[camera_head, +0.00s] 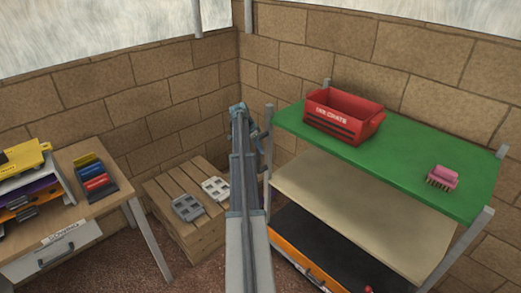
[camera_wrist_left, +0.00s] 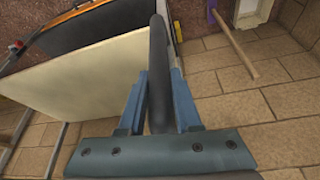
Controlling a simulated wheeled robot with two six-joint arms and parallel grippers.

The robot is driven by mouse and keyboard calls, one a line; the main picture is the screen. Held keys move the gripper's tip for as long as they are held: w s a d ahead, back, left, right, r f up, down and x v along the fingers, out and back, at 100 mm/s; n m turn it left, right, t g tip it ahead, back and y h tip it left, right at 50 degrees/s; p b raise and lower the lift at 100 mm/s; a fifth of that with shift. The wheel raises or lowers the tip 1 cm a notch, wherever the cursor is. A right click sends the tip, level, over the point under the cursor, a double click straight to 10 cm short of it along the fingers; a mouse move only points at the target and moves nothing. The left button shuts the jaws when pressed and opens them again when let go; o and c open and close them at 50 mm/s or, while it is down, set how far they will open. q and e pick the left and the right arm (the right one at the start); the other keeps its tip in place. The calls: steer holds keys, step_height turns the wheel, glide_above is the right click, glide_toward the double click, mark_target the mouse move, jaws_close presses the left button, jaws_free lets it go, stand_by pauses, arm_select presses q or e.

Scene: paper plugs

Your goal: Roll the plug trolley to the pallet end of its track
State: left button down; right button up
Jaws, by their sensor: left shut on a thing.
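My left gripper (camera_head: 257,138) is at the far end of my arm in the middle of the head view, near the left corner of the green-topped rack. In the left wrist view its two blue fingers (camera_wrist_left: 159,80) are shut on a dark rounded bar (camera_wrist_left: 158,45). Whether this bar belongs to the plug trolley I cannot tell. I cannot make out the trolley or its track with certainty; my arm hides part of the scene. A slatted wooden pallet-like box (camera_head: 205,235) stands left of my arm, with a grey and a white slotted piece on top. My right gripper is not in view.
The rack has a green top (camera_head: 405,160), a beige middle shelf (camera_head: 365,210) and a black, orange-edged lower level (camera_head: 345,258). A red bin (camera_head: 345,118) and a pink brush-like block (camera_head: 441,178) stand on top. A wooden desk (camera_head: 100,160) is left. Brick walls close the corner.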

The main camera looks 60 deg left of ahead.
arm_select(q)
steer(key=c, duration=0.6)
jaws_free()
steer(key=shift+r, duration=0.15)
steer(key=p+v, duration=1.2)
steer(key=v, duration=0.1)
steer(key=shift+s+r+p, duration=0.15)
steer(key=shift+s+p, duration=0.05)
steer(key=shift+p, duration=0.2)
